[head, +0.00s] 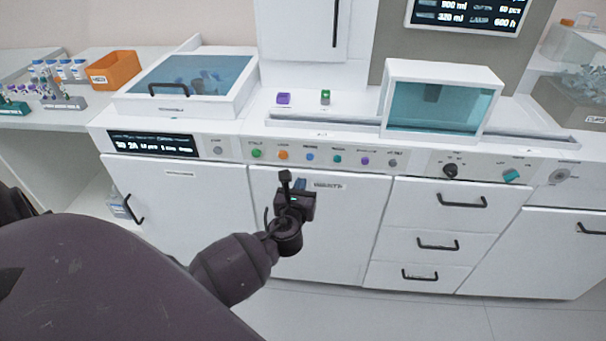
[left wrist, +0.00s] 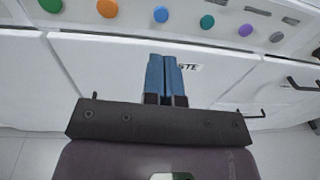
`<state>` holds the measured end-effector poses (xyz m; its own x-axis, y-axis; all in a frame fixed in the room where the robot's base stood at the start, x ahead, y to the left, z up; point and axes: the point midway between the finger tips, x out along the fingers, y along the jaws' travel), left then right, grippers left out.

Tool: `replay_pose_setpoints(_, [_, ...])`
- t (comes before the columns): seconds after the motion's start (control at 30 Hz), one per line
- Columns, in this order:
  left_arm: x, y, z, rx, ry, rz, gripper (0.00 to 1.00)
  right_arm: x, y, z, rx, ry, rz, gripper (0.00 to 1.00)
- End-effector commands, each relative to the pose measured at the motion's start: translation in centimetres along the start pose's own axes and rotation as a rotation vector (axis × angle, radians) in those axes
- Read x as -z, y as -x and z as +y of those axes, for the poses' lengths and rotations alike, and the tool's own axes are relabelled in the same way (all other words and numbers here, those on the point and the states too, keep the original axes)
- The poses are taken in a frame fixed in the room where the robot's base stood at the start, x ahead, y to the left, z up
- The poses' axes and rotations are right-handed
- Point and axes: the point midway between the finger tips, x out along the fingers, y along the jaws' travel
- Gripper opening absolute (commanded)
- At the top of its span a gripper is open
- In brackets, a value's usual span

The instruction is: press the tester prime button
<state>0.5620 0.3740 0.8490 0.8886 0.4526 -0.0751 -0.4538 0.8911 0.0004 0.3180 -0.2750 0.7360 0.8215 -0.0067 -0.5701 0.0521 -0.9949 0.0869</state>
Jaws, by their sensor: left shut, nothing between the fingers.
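A row of coloured push buttons runs along the white front panel (head: 325,146). From left they are green (head: 257,153), orange (head: 283,155), blue (head: 310,156), teal (head: 337,159), purple (head: 364,160) and grey (head: 392,163). Their labels are too small to read, so I cannot tell which is prime. The left wrist view also shows the green (left wrist: 51,5), orange (left wrist: 107,8) and blue (left wrist: 161,15) buttons. My left gripper (head: 300,183) is shut and empty, its blue fingers (left wrist: 164,60) below the button row and apart from it. My right gripper is not in view.
A white door (head: 345,225) is behind my left gripper, with drawers (head: 440,220) to its right. A black knob (head: 450,171) and a teal switch (head: 511,175) sit right of the buttons. A glass-lidded box (head: 195,85) and a teal-windowed box (head: 440,100) stand on the counter.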

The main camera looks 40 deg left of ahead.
Motion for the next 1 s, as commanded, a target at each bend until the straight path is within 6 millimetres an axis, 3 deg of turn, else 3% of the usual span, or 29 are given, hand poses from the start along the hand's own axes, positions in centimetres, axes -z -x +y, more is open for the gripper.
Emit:
replay_pose_setpoints(0.1, [0.0,1.5,0.0,0.001,0.001,0.001,0.0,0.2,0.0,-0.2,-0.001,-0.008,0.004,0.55])
replay_pose_setpoints(0.3, [0.0,2.4,0.0,0.0,0.001,0.0,0.0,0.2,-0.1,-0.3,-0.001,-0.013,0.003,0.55])
replay_pose_setpoints(1.0, [0.1,2.5,-0.1,0.001,0.0,0.001,0.0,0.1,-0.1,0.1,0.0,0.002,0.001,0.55])
